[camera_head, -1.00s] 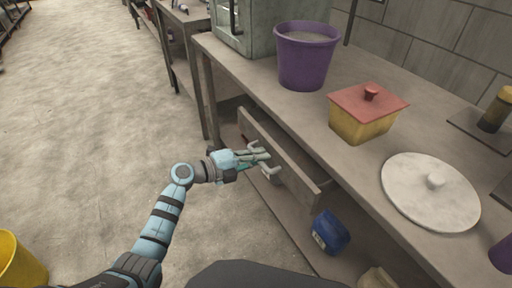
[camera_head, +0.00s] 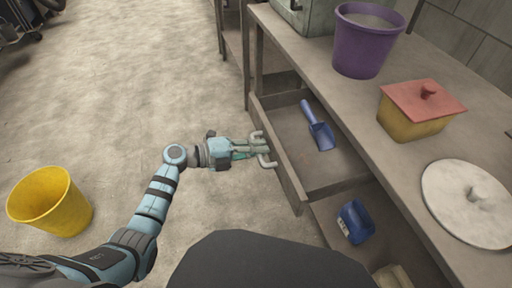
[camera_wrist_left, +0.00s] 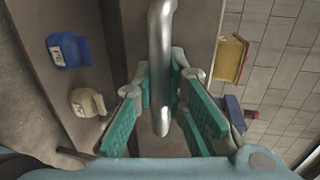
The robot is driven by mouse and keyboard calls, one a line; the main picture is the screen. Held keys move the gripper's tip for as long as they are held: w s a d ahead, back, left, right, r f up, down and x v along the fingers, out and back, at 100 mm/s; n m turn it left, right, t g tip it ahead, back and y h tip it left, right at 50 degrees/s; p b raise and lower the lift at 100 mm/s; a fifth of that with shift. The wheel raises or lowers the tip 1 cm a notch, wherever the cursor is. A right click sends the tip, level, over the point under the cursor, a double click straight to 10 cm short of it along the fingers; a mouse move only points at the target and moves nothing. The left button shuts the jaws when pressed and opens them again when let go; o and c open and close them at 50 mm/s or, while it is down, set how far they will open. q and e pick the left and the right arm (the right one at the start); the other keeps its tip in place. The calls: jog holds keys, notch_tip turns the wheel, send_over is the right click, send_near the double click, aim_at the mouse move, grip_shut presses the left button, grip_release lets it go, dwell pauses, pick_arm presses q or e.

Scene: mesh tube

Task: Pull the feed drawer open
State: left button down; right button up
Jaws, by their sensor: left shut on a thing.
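The feed drawer (camera_head: 284,172) stands well out from under the bench in the head view, its inside showing. A blue scoop (camera_head: 316,126) lies in it. My left gripper (camera_head: 254,149) is at the drawer's front and shut on its pale bar handle (camera_head: 264,159). In the left wrist view the metal handle (camera_wrist_left: 160,60) runs between the green finger pads of the left gripper (camera_wrist_left: 163,92). My right gripper is not in view.
On the bench (camera_head: 405,170) stand a purple bucket (camera_head: 362,45), a yellow box with a red lid (camera_head: 416,118) and a round pale lid (camera_head: 450,205). A blue jug (camera_head: 355,222) is on the lower shelf. A yellow bucket (camera_head: 45,212) stands on the floor at left.

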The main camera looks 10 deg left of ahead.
pick_arm(q)
jog(key=shift+s+f, duration=0.1)
jog(key=c, duration=1.9)
grip_release()
jog(key=v, duration=1.2)
